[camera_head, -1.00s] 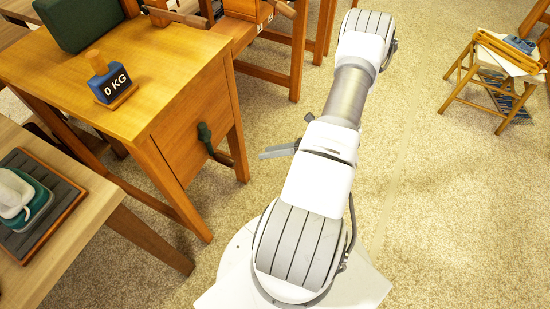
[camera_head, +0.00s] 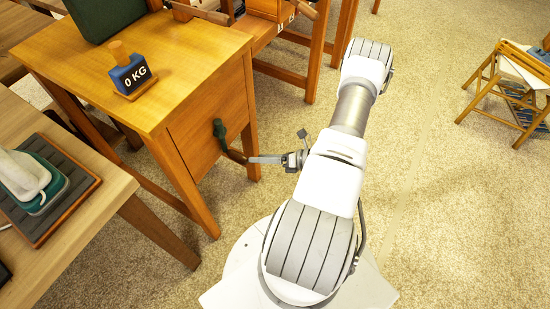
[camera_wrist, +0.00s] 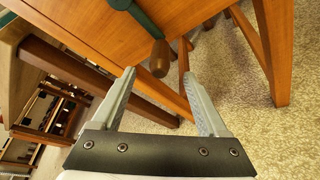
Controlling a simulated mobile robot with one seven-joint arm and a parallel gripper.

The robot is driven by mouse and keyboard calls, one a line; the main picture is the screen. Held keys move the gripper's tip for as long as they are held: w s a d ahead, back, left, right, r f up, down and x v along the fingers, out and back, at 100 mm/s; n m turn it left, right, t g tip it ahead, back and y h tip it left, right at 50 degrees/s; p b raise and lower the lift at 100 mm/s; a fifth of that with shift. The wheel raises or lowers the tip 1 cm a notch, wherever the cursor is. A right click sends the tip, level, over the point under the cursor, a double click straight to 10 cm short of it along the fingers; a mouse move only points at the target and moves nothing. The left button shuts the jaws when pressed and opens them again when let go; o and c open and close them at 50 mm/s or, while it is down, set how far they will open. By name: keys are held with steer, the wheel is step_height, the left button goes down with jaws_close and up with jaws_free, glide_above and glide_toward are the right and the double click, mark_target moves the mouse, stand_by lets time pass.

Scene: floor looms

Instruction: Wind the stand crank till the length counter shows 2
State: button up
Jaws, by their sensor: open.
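The crank has a dark green arm (camera_head: 219,133) on the side panel of the wooden stand (camera_head: 190,120). A brown wooden handle (camera_head: 236,156) sticks out from its lower end. In the wrist view the green arm (camera_wrist: 134,12) hangs from the top and the handle (camera_wrist: 159,58) points toward me. My gripper (camera_head: 251,160) is beside the handle's end. In the wrist view my gripper (camera_wrist: 158,75) is open, its fingers either side of the handle's line. The handle's end appears just beyond the fingertips; contact cannot be told. I see no readable length counter.
A blue block reading "0 KG" (camera_head: 135,80) and a dark green box (camera_head: 100,15) sit on the stand's top. A table with a tray (camera_head: 85,185) is at left. A wooden stool (camera_head: 510,85) stands far right. Carpet (camera_head: 450,220) is clear at right.

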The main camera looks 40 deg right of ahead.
mark_target(239, 158)
steer(key=b+x, duration=0.1)
steer(key=x, duration=0.7)
steer(key=shift+w, duration=0.1)
jaws_close()
stand_by(0.4)
steer(key=shift+a, duration=0.1)
